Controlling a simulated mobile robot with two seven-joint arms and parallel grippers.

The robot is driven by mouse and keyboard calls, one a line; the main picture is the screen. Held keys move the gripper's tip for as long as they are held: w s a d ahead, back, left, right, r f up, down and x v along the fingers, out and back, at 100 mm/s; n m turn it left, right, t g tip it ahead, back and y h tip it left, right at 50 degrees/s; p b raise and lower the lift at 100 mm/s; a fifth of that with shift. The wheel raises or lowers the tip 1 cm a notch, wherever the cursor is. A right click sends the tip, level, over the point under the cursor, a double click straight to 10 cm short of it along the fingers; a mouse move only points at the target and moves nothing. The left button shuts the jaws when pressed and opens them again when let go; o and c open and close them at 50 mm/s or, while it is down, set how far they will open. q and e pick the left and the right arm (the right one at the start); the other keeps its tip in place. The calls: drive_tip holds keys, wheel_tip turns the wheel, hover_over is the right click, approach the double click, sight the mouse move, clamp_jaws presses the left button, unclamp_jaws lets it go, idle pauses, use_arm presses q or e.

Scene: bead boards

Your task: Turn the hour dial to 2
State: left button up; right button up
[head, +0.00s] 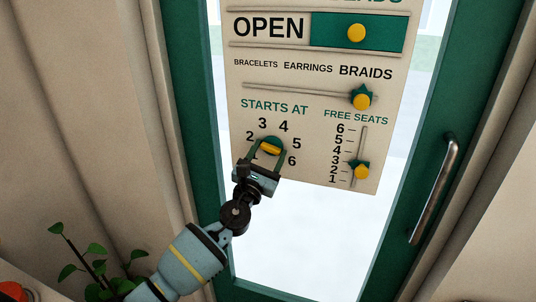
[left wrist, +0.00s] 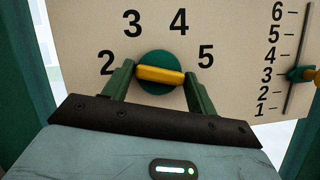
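The hour dial (head: 270,148) is a green disc with a yellow bar across it, under "STARTS AT" on the board, ringed by the numbers 2 to 6. In the left wrist view the bar (left wrist: 160,75) lies nearly level, one end towards 2 and the other below 5. I cannot tell which end is the pointer. My left gripper (head: 264,152) is at the dial, its green fingers spread on either side of the bar, which also shows in the left wrist view between the fingertips (left wrist: 159,76). Whether they touch it is unclear. My right gripper is not in view.
The board (head: 310,178) hangs on a green-framed glass door with a metal handle (head: 436,190) at right. It also bears an OPEN slider (head: 356,33), a star slider (head: 362,100) and a seats slider (head: 361,171). A plant (head: 95,250) stands lower left.

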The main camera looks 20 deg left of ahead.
use_arm(q)
drive_tip(key=o, duration=0.3)
drive_tip(key=v, duration=0.7)
drive_tip(key=shift+s, duration=0.4)
drive_tip(key=shift+f, duration=0.15)
drive_tip(key=s+f+n+g+y, duration=0.1)
drive_tip(key=s+f+n+g, duration=0.1)
drive_tip(key=s+f+n, duration=0.35)
drive_tip(key=s+a+f+n+g, duration=0.1)
drive_tip(key=s+f+n+g, duration=0.15)
drive_tip(key=f+n, duration=0.55)
drive_tip(key=s+f+n+g+y, duration=0.1)
drive_tip(key=s+f+n+g, duration=0.1)
drive_tip(key=s+f+n, duration=0.5)
drive_tip(key=s+f+n+g, duration=0.3)
drive_tip(key=s+f+n, duration=0.4)
drive_tip(key=s+n, duration=0.2)
drive_tip(key=s+f+n+g, duration=0.3)
drive_tip(key=s+f+n, duration=0.5)
drive_tip(key=s, duration=0.4)
drive_tip(key=shift+s+f+n+h, duration=0.25)
drive_tip(key=shift+n+h, duration=0.15)
drive_tip(key=shift+n, duration=0.25)
